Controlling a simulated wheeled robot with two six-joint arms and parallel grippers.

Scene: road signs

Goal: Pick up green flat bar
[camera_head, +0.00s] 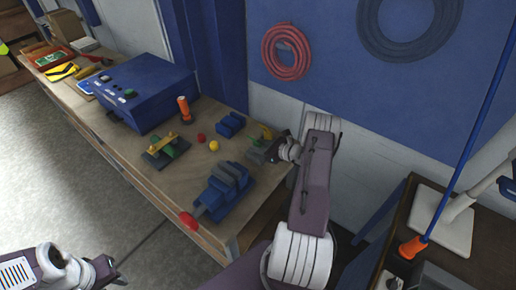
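Green bar-like pieces (176,146) lie on a dark plate on the workbench, with a small yellow piece (160,143) across them. Which of them is the flat bar I cannot tell. My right gripper (268,150) is low over the bench's right end, well to the right of the green pieces, beside a grey-green block (255,156) and a yellow-green curved piece (265,131). Its fingers are small and dark, so its opening is unclear. My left gripper (112,272) is at the bottom left, over the floor in front of the bench, apart from everything.
The wooden workbench (118,150) also holds a blue box (145,90), an orange-handled tool (183,109), a red and a yellow ball (214,146), a small blue block (230,124) and a blue vise (225,190) with a red knob. The blue wall panel is behind.

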